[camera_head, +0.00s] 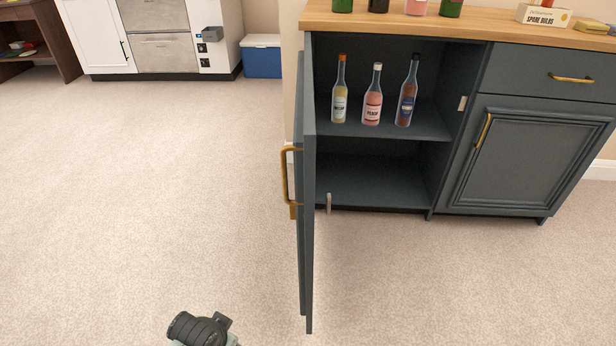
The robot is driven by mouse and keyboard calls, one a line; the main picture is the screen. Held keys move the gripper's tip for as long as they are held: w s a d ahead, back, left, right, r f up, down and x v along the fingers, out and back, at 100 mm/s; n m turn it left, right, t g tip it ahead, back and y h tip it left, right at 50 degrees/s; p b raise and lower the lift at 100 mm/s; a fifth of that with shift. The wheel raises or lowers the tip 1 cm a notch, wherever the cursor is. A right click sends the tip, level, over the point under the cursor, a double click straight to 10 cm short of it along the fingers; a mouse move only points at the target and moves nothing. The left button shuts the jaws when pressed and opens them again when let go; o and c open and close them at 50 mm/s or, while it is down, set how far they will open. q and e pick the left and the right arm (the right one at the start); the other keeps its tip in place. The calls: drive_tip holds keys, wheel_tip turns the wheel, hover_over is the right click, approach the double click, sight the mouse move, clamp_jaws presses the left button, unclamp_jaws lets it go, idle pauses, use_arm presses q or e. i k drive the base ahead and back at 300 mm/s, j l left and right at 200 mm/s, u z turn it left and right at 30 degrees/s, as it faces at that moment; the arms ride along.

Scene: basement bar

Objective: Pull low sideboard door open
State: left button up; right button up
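The dark blue-grey low sideboard (431,199) stands at the right with a wooden top. Its left door (308,200) is swung wide open and points out toward me, seen nearly edge-on. The door's brass handle (286,176) is on its left, outer face. The open compartment shows a shelf (430,128) with several bottles' worth of room. A dark rounded piece of my arm shows at the bottom edge, left of the door and apart from it. The fingers of both grippers are out of view.
Three bottles (372,96) stand on the inner shelf. The right door (525,155) and drawer (560,75) are shut. Bottles and a "Spare Bulbs" box (543,15) stand on top. A blue cooler (262,58) is at the back. The carpet left of the open door is clear.

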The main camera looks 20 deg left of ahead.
sight(515, 155)
drive_tip(key=j, duration=0.65)
drive_tip(key=j+z, duration=0.1)
drive_tip(key=j, duration=0.6)
drive_tip(key=l+z, duration=0.1)
drive_tip(key=l, duration=0.65)
drive_tip(key=i+l, duration=0.15)
drive_tip(key=l, duration=0.65)
drive_tip(key=i+l+z, duration=0.15)
drive_tip(key=i+l, duration=0.2)
drive_tip(key=l, duration=0.2)
drive_tip(key=i+l+z, duration=0.15)
drive_tip(key=i+l, duration=0.25)
drive_tip(key=l, duration=0.05)
